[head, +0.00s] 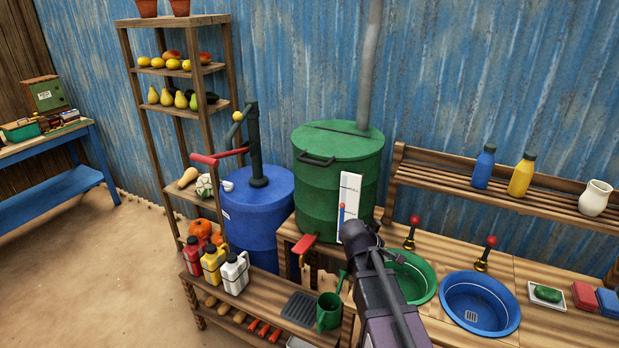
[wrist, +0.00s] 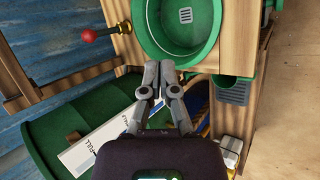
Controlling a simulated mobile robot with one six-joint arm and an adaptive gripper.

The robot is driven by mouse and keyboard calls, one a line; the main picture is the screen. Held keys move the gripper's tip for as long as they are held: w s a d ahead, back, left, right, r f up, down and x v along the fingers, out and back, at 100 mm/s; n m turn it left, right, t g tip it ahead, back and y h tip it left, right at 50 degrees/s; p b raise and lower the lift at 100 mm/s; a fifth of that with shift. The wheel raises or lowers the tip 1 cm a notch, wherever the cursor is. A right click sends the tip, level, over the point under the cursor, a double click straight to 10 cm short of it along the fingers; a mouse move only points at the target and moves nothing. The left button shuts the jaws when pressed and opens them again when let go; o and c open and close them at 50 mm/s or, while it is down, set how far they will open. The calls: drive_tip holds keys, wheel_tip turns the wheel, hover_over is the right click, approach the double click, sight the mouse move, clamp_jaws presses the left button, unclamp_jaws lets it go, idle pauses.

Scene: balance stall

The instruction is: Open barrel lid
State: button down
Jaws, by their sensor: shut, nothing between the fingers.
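The green barrel (head: 335,205) stands on the wooden bench in the head view. Its round green lid (head: 345,146) lies flat and closed, with a seam across the back and a dark handle (head: 316,161) at the front left edge. A white level gauge (head: 350,195) is on the barrel's side. In the wrist view the barrel (wrist: 45,125) is at lower left, with the gauge (wrist: 95,145) partly behind my gripper (wrist: 159,70). My gripper is shut and empty, its fingertips together. In the head view it is in front of the barrel, below lid height, and its fingers are hidden.
A green basin (head: 427,278) and a blue basin (head: 507,318) sit right of the barrel, with red-knobbed taps (head: 414,220) behind. A blue drum (head: 238,230) with a pump stands left. A grey pipe (head: 369,60) rises behind the lid. The space above the lid's front is clear.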

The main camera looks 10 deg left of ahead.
drive_tip(key=w+a+r+n+t+b, duration=0.2)
drive_tip(key=w+a+n+t, duration=0.2)
drive_tip(key=a+n, duration=0.3)
drive_tip(key=w+a+r+n+t+b, duration=0.2)
drive_tip(key=a+n, duration=0.5)
drive_tip(key=a, duration=0.5)
drive_tip(key=w+a+r+n+t+b, duration=0.2)
drive_tip(key=w+a+r+n+t, duration=0.2)
drive_tip(key=a, duration=0.5)
drive_tip(key=w+n+t, duration=0.2)
drive_tip(key=w+n, duration=0.1)
drive_tip(key=shift+w+a, duration=0.3)
drive_tip(key=shift+w, duration=0.1)
drive_tip(key=shift+w+r, duration=0.1)
drive_tip(key=w+d+r+p, duration=0.3)
drive_tip(key=w+r+p, duration=0.1)
drive_tip(key=w, duration=0.6)
drive_tip(key=shift+d+r, duration=0.15)
drive_tip(key=shift+d, duration=0.2)
